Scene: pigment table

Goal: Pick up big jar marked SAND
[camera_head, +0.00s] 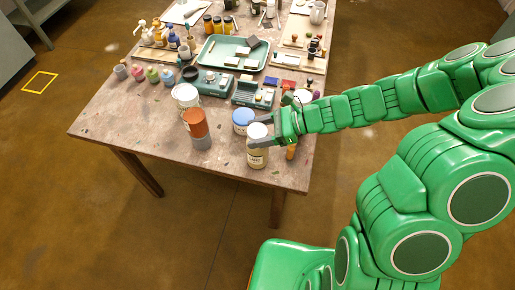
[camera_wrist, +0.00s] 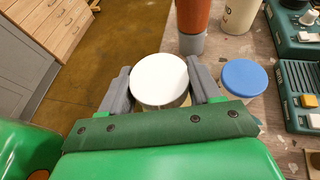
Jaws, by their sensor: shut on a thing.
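A big cream jar with a white lid (camera_head: 257,158) is at the front edge of the table, upright. Its dark label is too small to read for sure. My gripper (camera_head: 257,133) is shut on this jar, with its grey fingers on either side just below the lid. In the wrist view the white lid (camera_wrist: 159,79) sits between the two fingers of my gripper (camera_wrist: 161,88). The jar's body is mostly hidden there under the lid. I cannot tell whether its base touches the table.
A blue-lidded jar (camera_head: 243,116) stands close beside the held jar. An orange-and-grey container (camera_head: 197,122) and a white tub (camera_head: 185,95) stand to the left. Grey-green devices (camera_head: 254,95) and a green tray (camera_head: 232,47) lie behind. The table's front left (camera_head: 115,120) is clear.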

